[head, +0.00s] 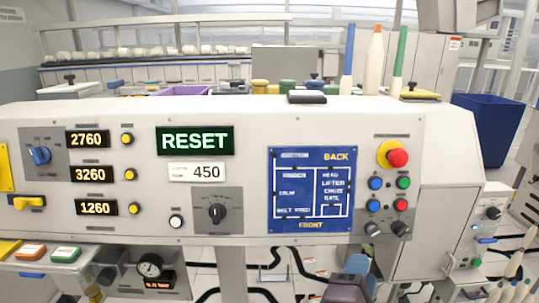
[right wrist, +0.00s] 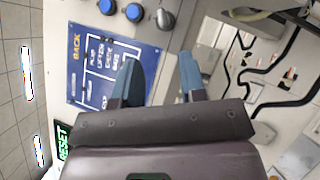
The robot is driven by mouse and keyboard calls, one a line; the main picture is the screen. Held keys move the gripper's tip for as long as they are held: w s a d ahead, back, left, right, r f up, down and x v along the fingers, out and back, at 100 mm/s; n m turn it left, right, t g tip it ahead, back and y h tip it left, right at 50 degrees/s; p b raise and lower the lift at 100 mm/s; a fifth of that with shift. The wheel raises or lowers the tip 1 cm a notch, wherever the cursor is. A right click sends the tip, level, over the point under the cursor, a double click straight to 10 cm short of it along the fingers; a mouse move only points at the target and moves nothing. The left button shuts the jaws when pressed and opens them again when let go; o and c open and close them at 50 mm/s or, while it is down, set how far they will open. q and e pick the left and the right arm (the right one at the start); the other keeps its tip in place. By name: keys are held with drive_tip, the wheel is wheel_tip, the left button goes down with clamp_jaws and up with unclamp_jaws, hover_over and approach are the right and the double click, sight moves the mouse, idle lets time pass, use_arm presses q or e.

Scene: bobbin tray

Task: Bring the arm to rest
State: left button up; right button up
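My right gripper (head: 354,268) shows at the bottom of the head view, low in front of the control panel (head: 262,108). In the right wrist view the two blue-grey fingers of the right gripper (right wrist: 157,68) stand apart with nothing between them. The panel's blue diagram plate (right wrist: 98,68) lies beyond them and seems not to be touched. My left gripper is in neither view.
The panel carries a green RESET display (head: 195,140), a red mushroom button (head: 397,158) and a black rotary knob (head: 217,212). Bobbins (head: 377,60) stand on top. A dark blue bin (head: 487,125) is at the right. Black cables (head: 290,262) run below.

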wheel_tip(320, 180, down, 14)
drive_tip(key=w+a+m+y, duration=0.2)
drive_tip(key=a+m+y, duration=0.1)
drive_tip(key=m+y, duration=0.7)
drive_tip(key=s+d+f+m+g, duration=0.4)
drive_tip(key=s+d+f, duration=0.7)
drive_tip(key=s+f, duration=0.3)
drive_tip(key=shift+d+f+m, duration=0.3)
drive_tip(key=shift+f+m, duration=0.2)
drive_tip(key=shift+m, duration=0.2)
